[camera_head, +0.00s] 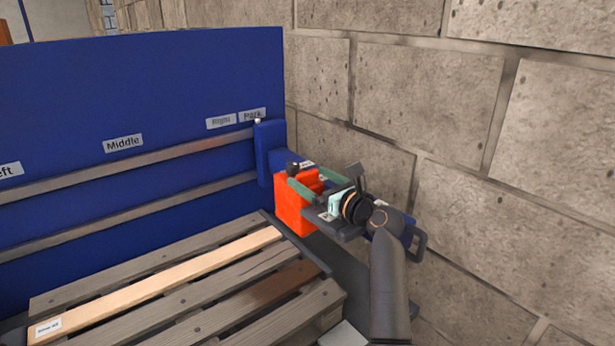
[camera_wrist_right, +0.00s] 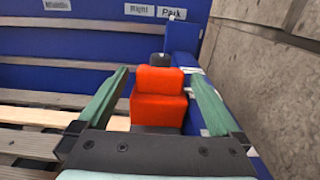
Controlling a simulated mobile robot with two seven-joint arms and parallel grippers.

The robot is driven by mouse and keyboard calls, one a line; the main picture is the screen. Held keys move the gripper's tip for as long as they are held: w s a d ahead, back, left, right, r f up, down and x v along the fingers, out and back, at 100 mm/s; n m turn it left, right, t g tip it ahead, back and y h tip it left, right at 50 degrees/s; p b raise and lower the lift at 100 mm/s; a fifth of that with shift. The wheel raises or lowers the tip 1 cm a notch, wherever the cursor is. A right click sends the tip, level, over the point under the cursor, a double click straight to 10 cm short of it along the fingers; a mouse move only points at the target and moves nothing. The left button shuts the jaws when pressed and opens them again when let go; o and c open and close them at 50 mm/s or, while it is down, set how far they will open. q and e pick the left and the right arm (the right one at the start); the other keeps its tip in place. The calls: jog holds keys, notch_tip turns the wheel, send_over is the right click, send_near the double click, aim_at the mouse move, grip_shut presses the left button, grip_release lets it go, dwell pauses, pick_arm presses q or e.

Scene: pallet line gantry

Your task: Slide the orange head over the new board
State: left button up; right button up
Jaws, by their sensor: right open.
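The orange head (camera_head: 294,207) hangs from a blue arm at the right end of the rails, below the "Park" label. It also shows in the right wrist view (camera_wrist_right: 158,105). The new board (camera_head: 165,281) is the paler plank with a white tag at its near left end, lying among the darker pallet slats. My right gripper (camera_head: 312,184) is open, its green fingers on either side of the orange head. In the right wrist view, gaps show between the fingers (camera_wrist_right: 160,75) and the head. My left gripper is not in view.
The blue panel (camera_head: 120,90) carries "Middle", "Right" and "Park" labels and two horizontal rails (camera_head: 120,180). A blue carriage (camera_head: 268,150) sits on the rails at the right end. A stone block wall (camera_head: 470,170) stands close on the right. The pallet slats (camera_head: 230,290) are clear of objects.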

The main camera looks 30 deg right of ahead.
jog(key=shift+w, duration=0.95)
grip_shut()
dwell(0.3)
